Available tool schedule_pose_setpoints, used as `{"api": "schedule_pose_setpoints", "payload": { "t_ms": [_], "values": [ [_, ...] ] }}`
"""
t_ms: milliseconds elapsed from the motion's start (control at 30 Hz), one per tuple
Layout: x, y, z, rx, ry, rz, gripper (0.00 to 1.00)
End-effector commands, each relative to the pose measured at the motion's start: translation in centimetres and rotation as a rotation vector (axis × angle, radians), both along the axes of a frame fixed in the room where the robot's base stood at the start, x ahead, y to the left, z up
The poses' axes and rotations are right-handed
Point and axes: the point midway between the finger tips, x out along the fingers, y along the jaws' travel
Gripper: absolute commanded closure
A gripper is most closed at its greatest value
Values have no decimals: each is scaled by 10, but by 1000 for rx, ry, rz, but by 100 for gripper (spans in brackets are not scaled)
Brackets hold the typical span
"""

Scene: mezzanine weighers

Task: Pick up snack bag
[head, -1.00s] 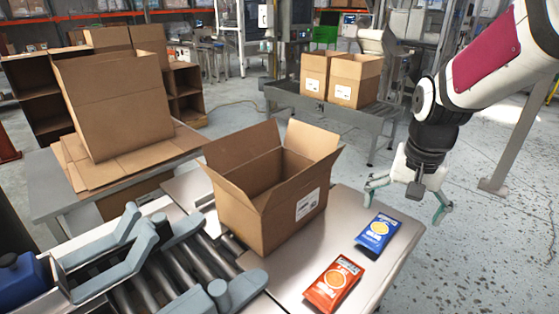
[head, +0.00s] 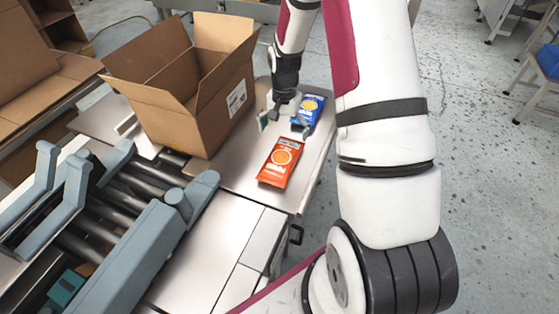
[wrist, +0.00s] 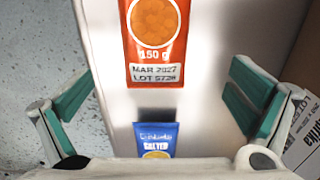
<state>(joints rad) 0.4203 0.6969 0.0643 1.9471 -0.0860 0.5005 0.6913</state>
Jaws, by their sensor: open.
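Two snack bags lie flat on the metal table (head: 240,180). The orange-red bag (head: 281,161) is nearer to me, and the blue bag (head: 314,102) lies behind it at the table's right edge. My gripper (head: 284,124) is open and empty, pointing down over the table by the blue bag and partly covering it in the head view. In the wrist view the orange-red bag (wrist: 157,45) is at the top centre, cut off by the frame. The blue bag (wrist: 155,135) is low between the open fingers (wrist: 158,98), its lower part hidden by the gripper body.
An open cardboard box (head: 205,110) stands left of the bags; its side shows at the right of the wrist view. A roller conveyor (head: 105,205) with grey guides lies at the left. The table's right edge drops to open floor (head: 480,170).

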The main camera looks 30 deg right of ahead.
Motion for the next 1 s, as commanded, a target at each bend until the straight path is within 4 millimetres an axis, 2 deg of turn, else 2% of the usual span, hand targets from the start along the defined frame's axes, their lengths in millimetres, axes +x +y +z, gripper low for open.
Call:
{"api": "schedule_pose_setpoints", "payload": {
  "t_ms": [100,367,700,1000],
  "values": [
    [-1,0,-20,1,2,1,0],
    [-1,0,-38,0,0,1,0],
    [-6,-3,-82,1,2,1,0],
    [-5,-3,-86,0,-1,1,0]
  ]
}}
